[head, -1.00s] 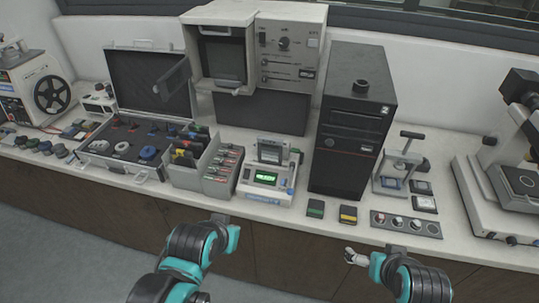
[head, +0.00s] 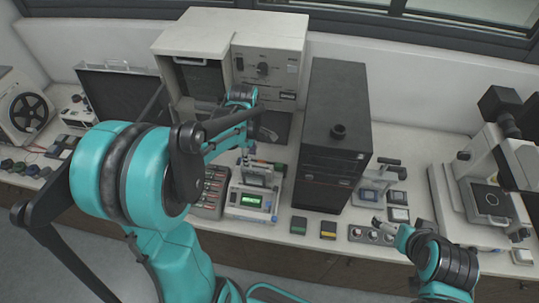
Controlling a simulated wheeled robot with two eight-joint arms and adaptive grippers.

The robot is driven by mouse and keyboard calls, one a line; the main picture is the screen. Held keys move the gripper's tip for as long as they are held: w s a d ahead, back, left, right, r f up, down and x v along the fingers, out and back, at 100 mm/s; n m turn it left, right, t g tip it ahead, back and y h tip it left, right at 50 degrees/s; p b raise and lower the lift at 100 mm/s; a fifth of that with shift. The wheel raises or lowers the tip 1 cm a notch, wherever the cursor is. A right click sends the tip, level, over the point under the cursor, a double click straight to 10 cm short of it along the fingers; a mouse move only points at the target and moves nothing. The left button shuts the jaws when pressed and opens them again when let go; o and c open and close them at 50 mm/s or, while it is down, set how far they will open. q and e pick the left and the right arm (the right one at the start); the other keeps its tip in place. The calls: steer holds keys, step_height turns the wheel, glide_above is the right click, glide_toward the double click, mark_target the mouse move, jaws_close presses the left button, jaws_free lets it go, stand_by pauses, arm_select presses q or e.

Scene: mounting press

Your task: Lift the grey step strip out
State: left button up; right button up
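I cannot pick out the grey step strip with certainty. The small bench device (head: 248,212) with the lit green display stands at mid-bench, with an upright grey part (head: 262,174) at its back. My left gripper (head: 248,150) is above and behind that upright part, small and partly covered by my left arm. Its fingers are too small to tell open from shut, or whether they touch anything. My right gripper (head: 378,223) is low at the bench's front edge, by a grey strip with several round inserts (head: 364,234); its fingers are unclear.
A tall black tower (head: 332,140) stands right of the device. A beige cabinet (head: 215,38) rises behind it. A small hand press (head: 374,180) and a microscope (head: 490,195) stand at right.

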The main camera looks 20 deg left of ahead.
mark_target(254, 169)
arm_select(q)
steer(key=shift+w+a+n, duration=0.1)
steer(key=shift+w+n, duration=0.2)
steer(key=shift+w, duration=0.25)
steer(key=shift+f, duration=0.35)
steer(key=f, duration=0.7)
steer(key=shift+d, duration=0.35)
jaws_close()
